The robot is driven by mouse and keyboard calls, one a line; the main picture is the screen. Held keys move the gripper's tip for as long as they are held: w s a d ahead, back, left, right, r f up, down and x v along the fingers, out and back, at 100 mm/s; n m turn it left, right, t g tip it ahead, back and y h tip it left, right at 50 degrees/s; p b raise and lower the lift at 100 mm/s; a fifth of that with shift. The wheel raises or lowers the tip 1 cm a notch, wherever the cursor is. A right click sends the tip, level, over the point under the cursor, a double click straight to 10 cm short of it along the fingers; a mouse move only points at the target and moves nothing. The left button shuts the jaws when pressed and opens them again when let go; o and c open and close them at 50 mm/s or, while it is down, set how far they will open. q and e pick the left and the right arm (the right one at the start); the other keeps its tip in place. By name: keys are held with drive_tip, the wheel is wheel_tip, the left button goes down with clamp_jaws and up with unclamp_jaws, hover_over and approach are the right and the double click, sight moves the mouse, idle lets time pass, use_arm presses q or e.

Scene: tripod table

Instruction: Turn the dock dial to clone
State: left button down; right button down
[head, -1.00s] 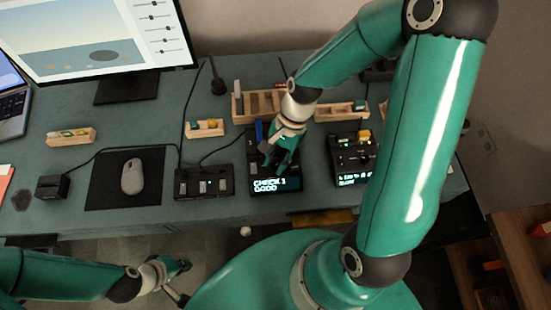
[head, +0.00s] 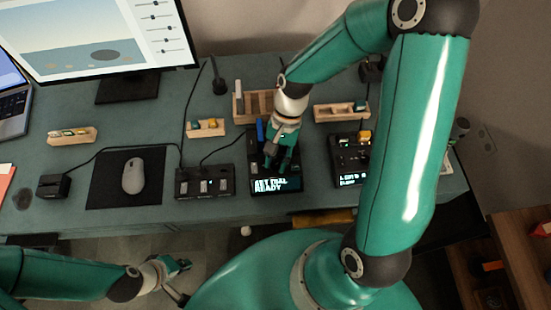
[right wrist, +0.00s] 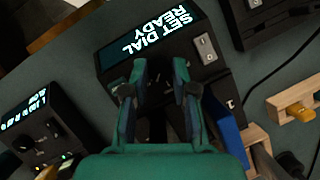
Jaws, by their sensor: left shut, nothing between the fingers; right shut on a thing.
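The dock is the black box with a lit screen (head: 275,185); in the right wrist view its screen (right wrist: 160,35) reads "SET DIAL READY" upside down. A blue piece (right wrist: 230,130) stands in the dock's side, also seen in the head view (head: 260,130). My right gripper (head: 272,165) reaches down over the dock, just behind the screen. In the right wrist view its fingers (right wrist: 164,82) are shut on the dial, which they and the palm hide; its pointer and labels cannot be read. My left gripper (head: 186,267) is shut and empty, low in front of the desk.
Another black device with a lit screen (head: 351,181) stands right of the dock; its knob (right wrist: 23,143) shows in the right wrist view. A black box (head: 204,183) stands to the left, then a mouse (head: 133,176). Wooden racks (head: 340,111) stand behind.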

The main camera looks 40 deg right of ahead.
sight(273, 162)
drive_tip(key=n, duration=0.2)
drive_tip(key=w+n+g+h, duration=0.1)
drive_tip(key=n, duration=0.1)
drive_tip(key=shift+a+n, duration=0.1)
drive_tip(key=shift+n, duration=0.2)
drive_tip(key=shift+a+n+g+h+b, duration=0.1)
drive_tip(key=shift+n+g+h+b, duration=0.4)
drive_tip(key=shift+n, duration=1.5)
drive_tip(key=shift+r, duration=0.1)
drive_tip(key=c, duration=0.9)
unclamp_jaws()
drive_tip(key=shift+s+h, duration=0.1)
drive_tip(key=shift+h, duration=0.2)
wheel_tip(273, 162, up, 10)
drive_tip(key=shift+f, duration=0.1)
